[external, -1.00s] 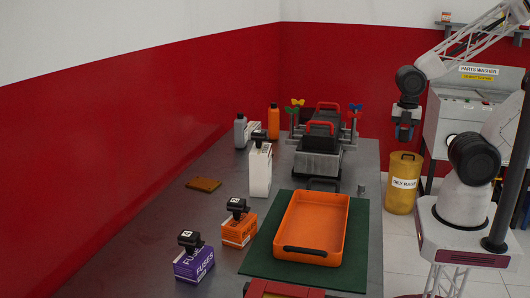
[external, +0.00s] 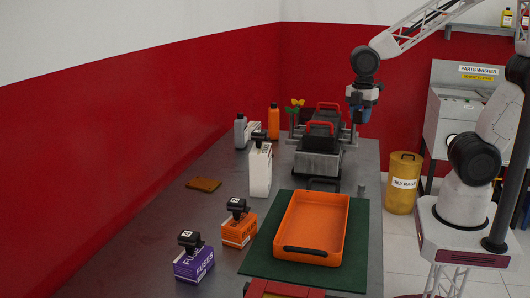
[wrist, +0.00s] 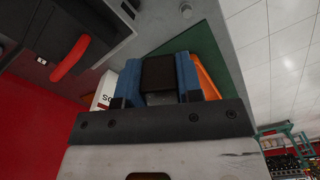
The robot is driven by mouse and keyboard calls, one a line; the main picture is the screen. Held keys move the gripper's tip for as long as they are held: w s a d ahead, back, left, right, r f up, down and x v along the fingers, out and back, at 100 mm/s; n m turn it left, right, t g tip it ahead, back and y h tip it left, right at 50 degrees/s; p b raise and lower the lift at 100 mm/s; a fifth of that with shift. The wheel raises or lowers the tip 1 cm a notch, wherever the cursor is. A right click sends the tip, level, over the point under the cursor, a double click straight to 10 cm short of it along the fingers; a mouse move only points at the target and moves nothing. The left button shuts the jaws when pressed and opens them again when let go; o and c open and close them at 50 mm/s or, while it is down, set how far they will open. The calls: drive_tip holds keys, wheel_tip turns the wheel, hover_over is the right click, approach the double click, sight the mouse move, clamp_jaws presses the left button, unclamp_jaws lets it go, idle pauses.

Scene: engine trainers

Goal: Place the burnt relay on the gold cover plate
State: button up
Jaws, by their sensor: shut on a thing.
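My gripper (external: 361,115) is high over the right side of the engine trainer at the back of the bench. In the wrist view its blue fingers (wrist: 158,82) are shut on a dark, boxy block (wrist: 158,72), which I take to be the burnt relay. Any burn marks are not clear, and the block is hard to make out in the external view. The gold cover plate (external: 203,184) is a small brownish-gold slab lying flat on the left of the bench, far from my gripper. Its top looks bare.
The engine trainer (external: 318,163) has red handles. An orange tray (external: 340,243) lies on a green mat (external: 365,265). A white container (external: 260,172), an orange box (external: 238,231) and a purple fuse box (external: 193,265) stand near the plate. Bottles (external: 273,121) stand behind.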

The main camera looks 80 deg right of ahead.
drive_tip(key=w+a+r+m, duration=0.2)
drive_tip(key=w+a+m, duration=0.1)
drive_tip(key=w, duration=1.2)
drive_tip(key=m, duration=1)
hover_over(205, 183)
wheel_tip(205, 183, down, 8)
drive_tip(key=shift+f, duration=2.5)
drive_tip(key=shift+f, duration=2.5)
drive_tip(key=shift+f, duration=0.1)
drive_tip(key=shift+f, duration=2.4)
